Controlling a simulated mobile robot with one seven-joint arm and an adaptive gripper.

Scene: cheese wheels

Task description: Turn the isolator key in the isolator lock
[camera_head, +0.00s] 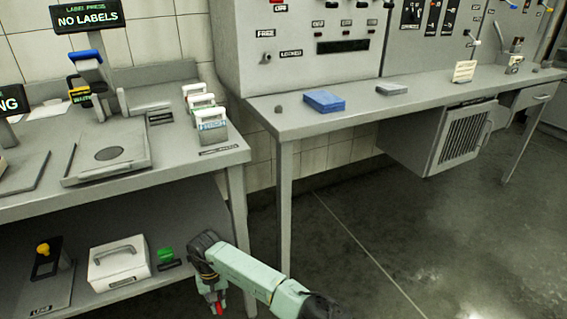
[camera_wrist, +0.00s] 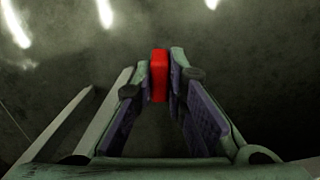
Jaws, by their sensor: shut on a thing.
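My gripper (camera_head: 214,296) hangs low in front of the left bench, pointing down. It is shut on a small red piece (camera_wrist: 159,75), which looks like the isolator key. The red piece shows between the fingertips in the wrist view, with only dark floor beyond it. In the head view a bit of its red (camera_head: 218,308) shows at the lower edge, mostly hidden by my gripper. A small round lock (camera_head: 267,58), apparently the isolator lock, sits on the grey panel between the labels FREE and LOCKED. It is well above my gripper and apart from it.
The right bench (camera_head: 290,121) carries a blue block (camera_head: 324,101) and a grey pad (camera_head: 391,89). The left bench's lower shelf holds a white box (camera_head: 119,265) and a green-topped item (camera_head: 166,256), left of my gripper. The floor (camera_head: 400,235) to the right is clear.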

